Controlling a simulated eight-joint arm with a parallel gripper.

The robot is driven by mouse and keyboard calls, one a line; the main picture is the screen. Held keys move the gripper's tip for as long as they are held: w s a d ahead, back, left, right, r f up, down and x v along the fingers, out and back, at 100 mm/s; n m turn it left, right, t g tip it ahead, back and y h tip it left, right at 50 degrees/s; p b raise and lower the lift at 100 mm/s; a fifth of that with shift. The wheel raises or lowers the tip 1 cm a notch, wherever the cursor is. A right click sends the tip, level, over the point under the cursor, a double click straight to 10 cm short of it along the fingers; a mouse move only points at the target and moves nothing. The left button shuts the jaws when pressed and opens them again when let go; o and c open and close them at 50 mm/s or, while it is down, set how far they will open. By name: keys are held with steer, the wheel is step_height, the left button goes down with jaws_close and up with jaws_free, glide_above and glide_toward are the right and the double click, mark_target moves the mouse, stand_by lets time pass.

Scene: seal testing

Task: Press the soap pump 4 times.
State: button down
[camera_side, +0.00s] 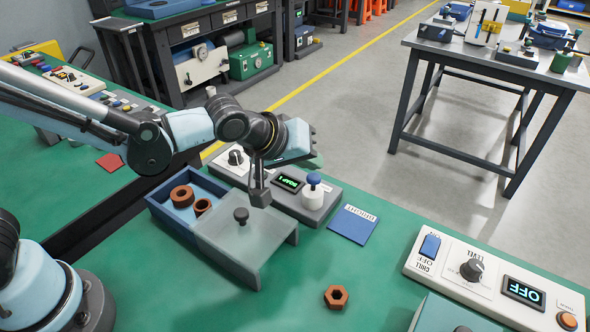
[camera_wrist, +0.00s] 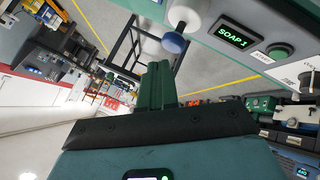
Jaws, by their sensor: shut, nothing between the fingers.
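The soap pump has a blue button on a white neck (camera_side: 313,186), upright on a grey unit (camera_side: 308,208). The wrist view shows it inverted at the top, with the blue button (camera_wrist: 172,43) hanging down in the picture. The unit's display (camera_side: 288,183) is lit and reads SOAP 1 in the wrist view (camera_wrist: 234,37). My gripper (camera_side: 316,160) is tilted sideways above the pump; its fingers (camera_wrist: 154,80) are together and empty. The fingertips are close to the button, but a gap shows in the wrist view. The exact height above it is unclear.
A blue box (camera_side: 170,208) with brown nuts and a grey sliding lid (camera_side: 245,240) stands left of the unit. A knob (camera_side: 236,157) is at the unit's left end.

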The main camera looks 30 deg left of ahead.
mark_target(309, 178)
steer(key=shift+f, duration=0.15)
stand_by(0.4)
steer(key=shift+f, duration=0.3)
steer(key=shift+f, duration=0.85)
stand_by(1.0)
steer(key=shift+r, duration=1.3)
steer(key=shift+r, duration=0.1)
steer(key=shift+r, duration=2.4)
stand_by(0.6)
